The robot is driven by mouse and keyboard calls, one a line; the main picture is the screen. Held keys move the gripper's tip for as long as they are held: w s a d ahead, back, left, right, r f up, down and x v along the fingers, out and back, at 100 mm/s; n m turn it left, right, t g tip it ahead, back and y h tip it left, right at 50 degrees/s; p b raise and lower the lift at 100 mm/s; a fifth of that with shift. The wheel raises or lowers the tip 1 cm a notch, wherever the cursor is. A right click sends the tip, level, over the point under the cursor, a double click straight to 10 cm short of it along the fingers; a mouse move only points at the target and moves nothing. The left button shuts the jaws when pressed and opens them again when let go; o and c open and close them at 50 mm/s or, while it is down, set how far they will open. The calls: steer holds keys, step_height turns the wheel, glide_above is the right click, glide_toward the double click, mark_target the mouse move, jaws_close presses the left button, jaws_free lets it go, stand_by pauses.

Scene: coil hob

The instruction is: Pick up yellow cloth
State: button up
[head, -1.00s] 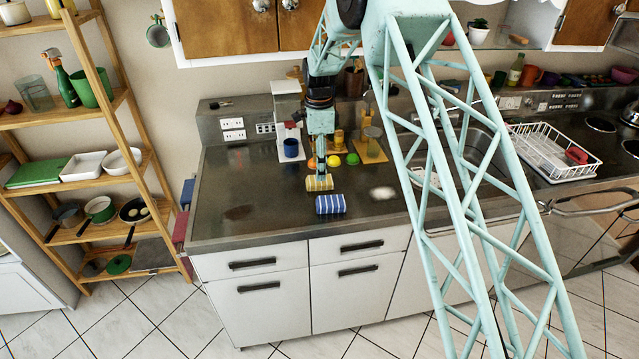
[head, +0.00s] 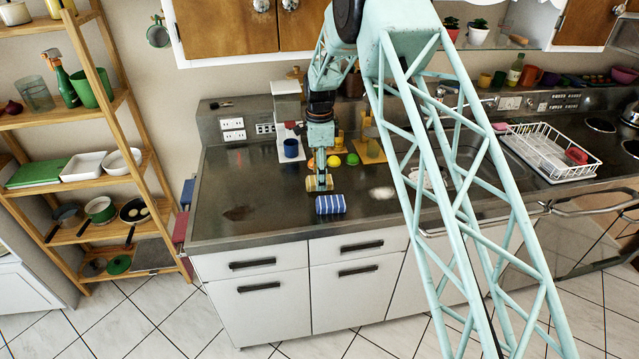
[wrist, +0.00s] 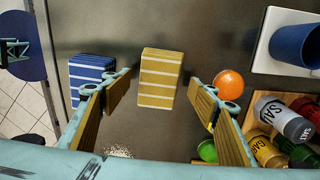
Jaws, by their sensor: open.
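The yellow cloth (wrist: 159,77), folded with white stripes, lies on the dark metal countertop. In the head view the yellow cloth (head: 313,184) is partly hidden by my gripper. My gripper (wrist: 162,100) is open and empty, its two fingers spread to either side of the cloth's near end in the wrist view. In the head view my gripper (head: 321,183) is right over the cloth. I cannot tell how far the fingertips are above the counter.
A blue striped cloth (head: 330,204) lies close beside the yellow one, by the left finger in the wrist view. An orange ball-like fruit (wrist: 229,83) is near the right finger. Behind are a blue mug (head: 291,148) and shakers (wrist: 285,118).

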steer(key=shift+f, duration=0.75)
steer(key=shift+c, duration=0.9)
steer(key=c, duration=0.8)
